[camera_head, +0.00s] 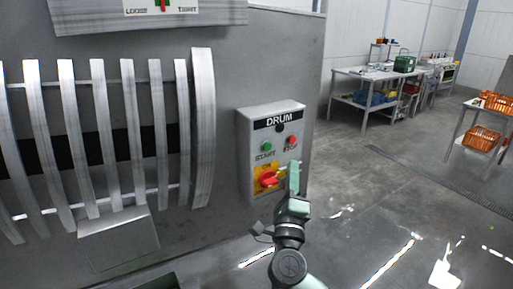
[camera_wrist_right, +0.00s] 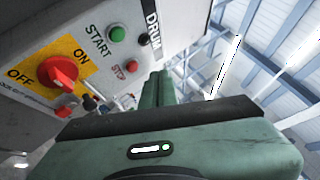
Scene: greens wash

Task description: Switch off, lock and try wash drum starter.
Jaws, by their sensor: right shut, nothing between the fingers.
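The drum starter is a grey box (camera_head: 245,150) labelled DRUM on the machine's side panel. It has a green START button (camera_head: 267,147), a red STOP button (camera_head: 292,140) and a red rotary switch (camera_head: 267,180) on a yellow plate. In the right wrist view the red switch (camera_wrist_right: 60,72) sits between the words ON and OFF; I cannot tell its exact setting. My right gripper (camera_head: 293,166) is shut and empty, upright in front of the box's right side, below STOP. Its fingers (camera_wrist_right: 158,88) also show in the right wrist view. My left gripper is out of view.
Metal slats (camera_head: 128,130) cover the machine's front at left. A small red part (camera_wrist_right: 62,112) below the switch plate is unclear. A workbench (camera_head: 360,72) and orange crates (camera_head: 480,138) stand further back. The floor (camera_head: 380,190) right of the machine is clear.

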